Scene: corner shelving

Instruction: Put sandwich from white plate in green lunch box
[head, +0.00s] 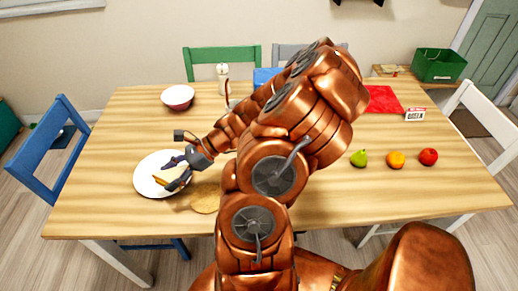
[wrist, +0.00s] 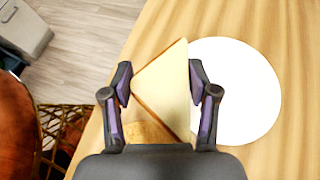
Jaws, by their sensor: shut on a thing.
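The sandwich is a pale triangle with a brown crust. In the wrist view the sandwich (wrist: 165,82) sits between the fingers of my gripper (wrist: 160,85), which is shut on it. The white plate (wrist: 248,92) lies to its right there, partly overlapped by the sandwich. In the head view my gripper (head: 180,175) is over the white plate (head: 150,184), and only a small part of the sandwich shows. I cannot tell how high it is held. A green open box (head: 438,68), possibly the lunch box, stands at the back right, far from my gripper.
A round tan board (head: 206,200) lies right of the plate. A bowl (head: 177,96) and a white bottle (head: 223,76) stand behind. A pear (head: 359,158), orange (head: 396,159) and apple (head: 428,157) sit at right, near a red cloth (head: 382,100). My arm hides the table's middle.

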